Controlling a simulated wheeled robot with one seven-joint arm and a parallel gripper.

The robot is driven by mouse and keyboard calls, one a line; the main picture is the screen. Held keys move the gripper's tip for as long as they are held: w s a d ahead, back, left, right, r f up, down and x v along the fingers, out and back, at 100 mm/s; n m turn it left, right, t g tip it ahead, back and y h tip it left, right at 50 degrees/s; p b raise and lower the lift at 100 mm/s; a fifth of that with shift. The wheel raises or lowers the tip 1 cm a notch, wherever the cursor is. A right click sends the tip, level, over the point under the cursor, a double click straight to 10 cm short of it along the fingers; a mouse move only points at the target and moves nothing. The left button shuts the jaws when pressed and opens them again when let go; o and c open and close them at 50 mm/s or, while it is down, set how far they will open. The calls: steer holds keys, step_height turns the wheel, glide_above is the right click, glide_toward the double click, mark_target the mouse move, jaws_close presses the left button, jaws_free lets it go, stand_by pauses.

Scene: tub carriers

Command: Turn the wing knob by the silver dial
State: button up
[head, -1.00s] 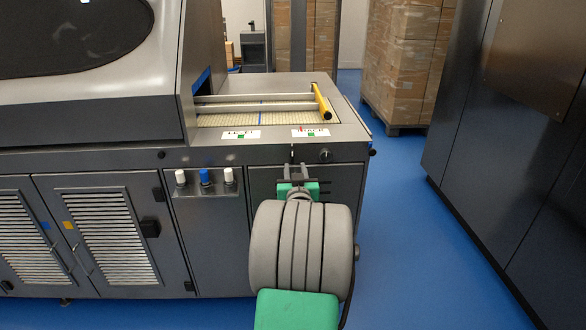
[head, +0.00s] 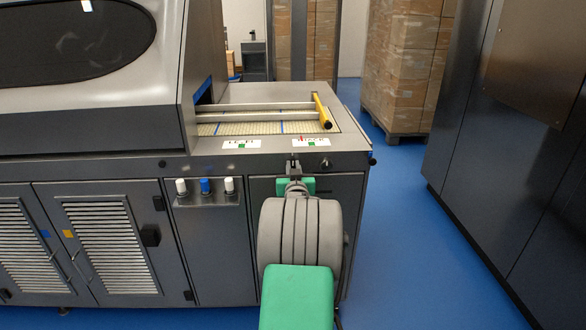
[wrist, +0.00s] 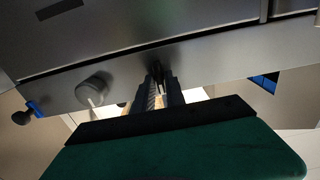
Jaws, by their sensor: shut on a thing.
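The wing knob (wrist: 158,71) is a small dark piece on the front edge of the grey machine, mostly hidden between my fingers. The silver dial (head: 326,163) is a small round knob just right of it in the head view. A grey round knob on the same panel, apparently this dial, shows left of my fingers in the wrist view (wrist: 93,90). My gripper (head: 294,164) is at the panel, under a label card, and is shut on the wing knob. How far the knob is turned cannot be told.
Two white knobs and a blue one (head: 205,186) stand on a small panel to the left. A belt with a yellow bar (head: 321,111) lies above my gripper. Blue floor (head: 395,230) is free to the right, up to a dark cabinet (head: 500,130).

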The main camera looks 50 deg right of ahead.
jaws_close()
steer(key=shift+f+n+b, duration=0.2)
steer(key=shift+n+b, duration=0.1)
steer(key=shift+b, duration=0.3)
steer(key=shift+w+a+f+n+b, duration=0.1)
steer(key=shift+n+b, duration=4.2)
steer(key=shift+b, duration=0.65)
steer(key=shift+w+a+f+n+b, duration=0.1)
steer(key=shift+n+b, duration=4.2)
steer(key=shift+b, duration=0.6)
steer(key=shift+r, duration=0.1)
